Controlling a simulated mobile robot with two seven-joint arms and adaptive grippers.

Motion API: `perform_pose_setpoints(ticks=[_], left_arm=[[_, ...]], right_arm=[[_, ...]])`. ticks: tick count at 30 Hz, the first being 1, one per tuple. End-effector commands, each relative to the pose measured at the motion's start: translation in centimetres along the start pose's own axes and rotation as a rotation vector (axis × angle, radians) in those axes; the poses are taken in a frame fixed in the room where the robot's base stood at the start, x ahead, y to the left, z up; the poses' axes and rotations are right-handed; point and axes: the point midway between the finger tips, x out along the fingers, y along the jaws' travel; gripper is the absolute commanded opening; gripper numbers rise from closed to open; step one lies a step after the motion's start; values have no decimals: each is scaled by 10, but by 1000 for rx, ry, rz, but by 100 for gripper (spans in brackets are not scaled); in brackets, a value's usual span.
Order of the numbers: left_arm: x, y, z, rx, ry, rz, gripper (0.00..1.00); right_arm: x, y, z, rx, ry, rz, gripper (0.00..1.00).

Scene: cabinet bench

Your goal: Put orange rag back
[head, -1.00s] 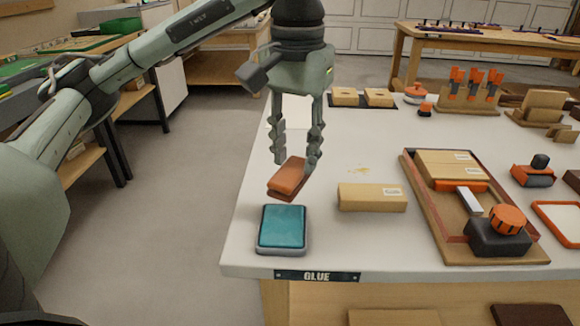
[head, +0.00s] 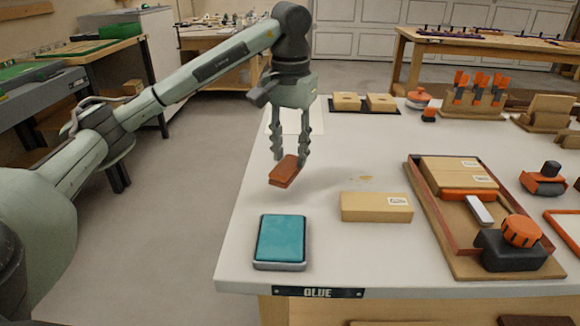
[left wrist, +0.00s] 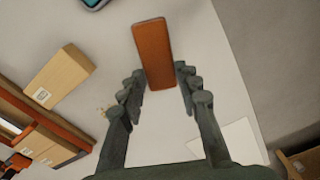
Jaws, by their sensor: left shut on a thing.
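The orange rag (head: 285,171) looks like a folded orange-brown block. My left gripper (head: 290,158) points down with its fingers on either side of the rag and holds it by one end over the white bench top. In the left wrist view the rag (left wrist: 153,52) sticks out past the fingertips, away from the palm. A teal pad in a grey tray (head: 281,240) lies on the bench nearer to me than the rag, apart from it. My right gripper does not show.
A cardboard-coloured block (head: 376,207) lies right of the held rag. Further right is a wooden tray (head: 446,258) with boxes and an orange-capped tool. A white sheet (left wrist: 228,142) lies behind the gripper. A GLUE label (head: 318,292) marks the front edge.

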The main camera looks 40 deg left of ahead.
Motion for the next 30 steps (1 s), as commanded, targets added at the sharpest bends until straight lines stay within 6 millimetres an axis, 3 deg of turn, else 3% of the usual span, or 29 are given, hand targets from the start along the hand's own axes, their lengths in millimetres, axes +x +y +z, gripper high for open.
perform_pose_setpoints(ticks=[3,7,21,22,26,30], left_arm=[[22,1,2,3,-6,0,1],[34,1,2,2,-4,-1,1],[41,1,2,1,-1,-1,1],[40,1,2,1,-1,-1,36],[40,1,2,1,-1,-1,52],[39,1,2,1,-1,-1,53]], right_arm=[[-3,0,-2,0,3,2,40],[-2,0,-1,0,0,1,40],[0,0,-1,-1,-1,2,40],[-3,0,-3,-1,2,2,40],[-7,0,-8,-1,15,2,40],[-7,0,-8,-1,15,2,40]])
